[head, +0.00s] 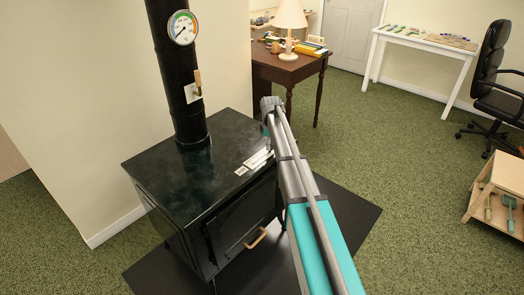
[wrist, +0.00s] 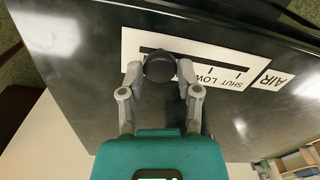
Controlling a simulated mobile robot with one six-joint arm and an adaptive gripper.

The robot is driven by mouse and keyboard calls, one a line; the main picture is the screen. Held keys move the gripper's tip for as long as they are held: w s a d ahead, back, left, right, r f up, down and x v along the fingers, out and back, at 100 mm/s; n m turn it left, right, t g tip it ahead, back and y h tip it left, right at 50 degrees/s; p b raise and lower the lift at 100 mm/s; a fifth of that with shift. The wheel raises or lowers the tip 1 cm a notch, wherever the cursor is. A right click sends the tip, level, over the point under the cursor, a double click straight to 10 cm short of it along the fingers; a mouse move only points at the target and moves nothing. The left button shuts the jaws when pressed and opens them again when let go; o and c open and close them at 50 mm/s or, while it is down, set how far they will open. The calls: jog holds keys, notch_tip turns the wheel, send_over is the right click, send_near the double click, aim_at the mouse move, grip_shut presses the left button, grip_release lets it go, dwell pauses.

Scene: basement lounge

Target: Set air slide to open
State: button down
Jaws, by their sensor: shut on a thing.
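The air slide is a white plate (wrist: 222,65) with a dark slot on the black stove top. "SHUT" and "LOW" show on it, with an "AIR" label (wrist: 271,79) beside it at the right in the wrist view. My gripper (wrist: 160,72) is shut on the slide's round black knob (wrist: 160,64), one finger on each side. The knob sits left of "LOW", away from "SHUT"; any marking beneath the knob and fingers is hidden. In the head view part of the plate (head: 258,158) shows beside my arm, which hides the knob and fingers.
The black stove (head: 165,165) stands on a dark floor mat (head: 350,215). Its flue pipe (head: 168,70) carries a round gauge (head: 183,27) and a small handle (head: 197,82). A wooden desk with a lamp (head: 290,20) stands behind.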

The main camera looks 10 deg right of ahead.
jog(key=shift+w+d, duration=0.55)
jog(key=shift+d, duration=0.2)
jog(key=shift+c, duration=1.5)
grip_release()
